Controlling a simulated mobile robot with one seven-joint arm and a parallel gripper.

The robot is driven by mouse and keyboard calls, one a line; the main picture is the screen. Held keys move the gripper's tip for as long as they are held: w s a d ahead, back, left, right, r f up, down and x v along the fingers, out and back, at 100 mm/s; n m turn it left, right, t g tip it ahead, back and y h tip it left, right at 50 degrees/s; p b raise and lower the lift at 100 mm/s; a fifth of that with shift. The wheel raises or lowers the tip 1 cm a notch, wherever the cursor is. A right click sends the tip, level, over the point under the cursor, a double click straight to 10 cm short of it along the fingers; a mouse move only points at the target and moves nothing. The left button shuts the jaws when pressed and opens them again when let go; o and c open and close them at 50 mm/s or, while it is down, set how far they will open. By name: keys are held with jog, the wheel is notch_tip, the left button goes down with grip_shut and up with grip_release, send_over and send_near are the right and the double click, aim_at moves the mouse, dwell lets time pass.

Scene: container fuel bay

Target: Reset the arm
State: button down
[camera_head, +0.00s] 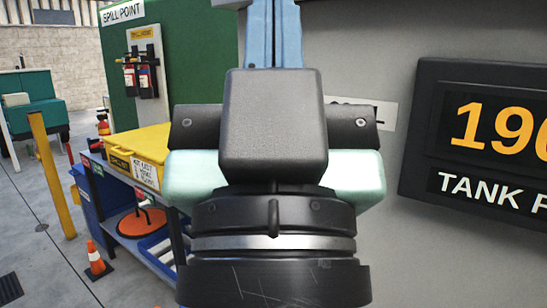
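My arm's end fills the middle of the head view, close to the camera. My gripper (273,125) shows as a dark rounded block in front of a dark crossbar with screws and pale mint parts on both sides. Below it is a black round wrist section with a silver ring. The gripper's body hides the fingertips, so I cannot tell whether they are open or shut. I see nothing held. A light blue upright part (273,35) shows above the block; I cannot tell what it belongs to.
A grey wall with a tank display (490,140) stands at right. At left are a blue cart (95,200) with a yellow spill box (140,145), a yellow post (52,175), an orange cone (96,262) and a green panel with extinguishers (141,75). Some floor at lower left is clear.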

notch_tip(320, 180, up, 23)
jog(key=p, duration=2)
jog(key=shift+f, duration=0.1)
